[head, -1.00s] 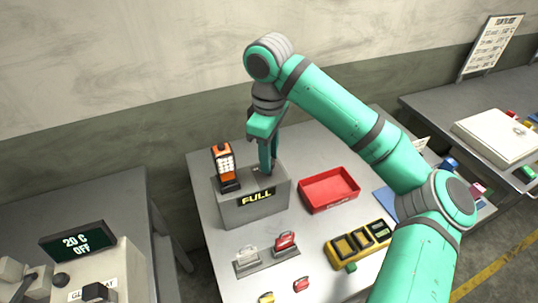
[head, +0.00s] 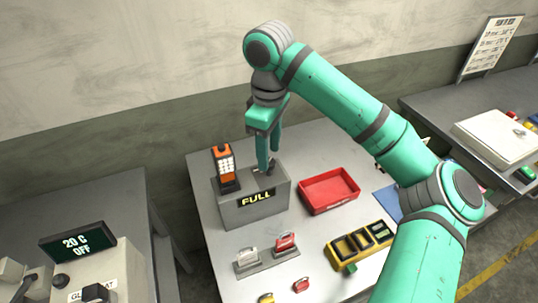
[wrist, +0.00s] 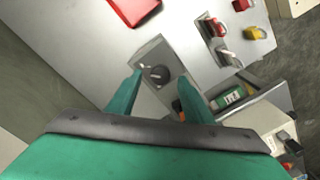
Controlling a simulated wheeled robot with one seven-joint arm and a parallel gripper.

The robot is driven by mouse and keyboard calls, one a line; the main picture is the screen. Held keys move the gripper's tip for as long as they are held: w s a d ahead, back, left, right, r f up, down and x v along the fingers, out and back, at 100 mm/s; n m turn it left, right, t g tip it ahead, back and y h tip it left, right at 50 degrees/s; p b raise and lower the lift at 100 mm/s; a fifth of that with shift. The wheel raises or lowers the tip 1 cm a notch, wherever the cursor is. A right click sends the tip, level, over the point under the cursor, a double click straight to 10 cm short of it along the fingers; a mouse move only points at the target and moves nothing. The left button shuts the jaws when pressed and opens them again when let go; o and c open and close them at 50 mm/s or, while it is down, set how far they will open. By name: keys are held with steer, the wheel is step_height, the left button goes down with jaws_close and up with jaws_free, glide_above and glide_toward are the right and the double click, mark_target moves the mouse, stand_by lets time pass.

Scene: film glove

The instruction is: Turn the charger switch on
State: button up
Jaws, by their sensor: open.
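The charger (head: 240,211) is a grey box on the table, with a lit yellow "FULL" display on its front. An orange lamp (head: 224,166) stands upright in the left part of its top. A dark round switch knob (wrist: 158,74) with a light mark shows on the grey top in the wrist view. My gripper (head: 267,170) points down over the right part of the charger, its fingers hiding most of the knob in the head view. In the wrist view my gripper (wrist: 163,84) is open, with the knob between its fingertips. Whether the fingers touch it I cannot tell.
A red tray (head: 328,191) stands right of the charger. A holder with a white and a red piece (head: 285,243) is in front. A black-yellow rack (head: 362,244) is at the front right. A "20 C OFF" panel (head: 77,242) stands on the left bench.

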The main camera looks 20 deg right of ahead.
step_height(320, 180, up, 9)
steer(key=shift+f, duration=0.2)
stand_by(0.6)
